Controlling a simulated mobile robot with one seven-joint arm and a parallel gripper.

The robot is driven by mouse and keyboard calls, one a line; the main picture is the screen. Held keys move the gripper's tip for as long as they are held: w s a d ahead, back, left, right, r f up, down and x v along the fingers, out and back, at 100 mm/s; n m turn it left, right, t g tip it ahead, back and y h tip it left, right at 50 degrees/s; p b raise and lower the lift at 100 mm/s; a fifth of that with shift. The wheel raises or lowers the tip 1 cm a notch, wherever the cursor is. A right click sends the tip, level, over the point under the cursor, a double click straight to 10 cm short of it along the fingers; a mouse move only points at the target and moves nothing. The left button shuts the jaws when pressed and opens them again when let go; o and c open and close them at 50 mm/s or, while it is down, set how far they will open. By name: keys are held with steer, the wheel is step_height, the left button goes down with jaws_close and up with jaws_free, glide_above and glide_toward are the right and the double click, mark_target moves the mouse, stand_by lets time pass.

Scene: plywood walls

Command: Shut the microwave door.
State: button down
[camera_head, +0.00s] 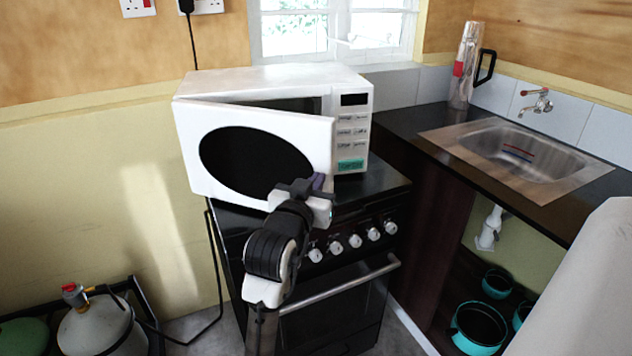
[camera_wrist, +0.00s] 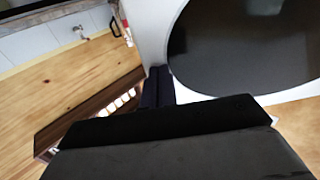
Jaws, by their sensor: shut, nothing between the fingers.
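The white microwave (camera_head: 275,78) stands on top of the black stove. Its door (camera_head: 187,150), white with a dark oval window, hangs partly open, hinged at the left, with its free right edge swung out from the body. A dark gap shows above the door. My gripper (camera_head: 318,183) is shut and empty, at the lower right corner of the door's outer face. In the wrist view my gripper (camera_wrist: 158,85) is close to the white door face beside the dark oval window (camera_wrist: 240,45). I cannot tell whether it touches the door.
The black stove (camera_head: 340,275) with knobs and a handle is under the microwave. A counter with a sink (camera_head: 530,155) and a flask (camera_head: 465,65) is at right. A gas cylinder (camera_head: 95,325) stands at lower left. Teal pots (camera_head: 478,325) sit under the counter.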

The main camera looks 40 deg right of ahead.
steer(key=shift+w+d, duration=0.25)
steer(key=shift+d, duration=0.15)
steer(key=w+d+n+t+y, duration=0.6)
steer(key=w+d+y, duration=0.1)
steer(key=w+d, duration=0.7)
steer(key=shift+w+d+r+n+t+y, duration=0.2)
steer(key=shift+w+d+n+t+y, duration=0.2)
steer(key=shift+d, duration=0.2)
steer(key=shift+a, duration=0.15)
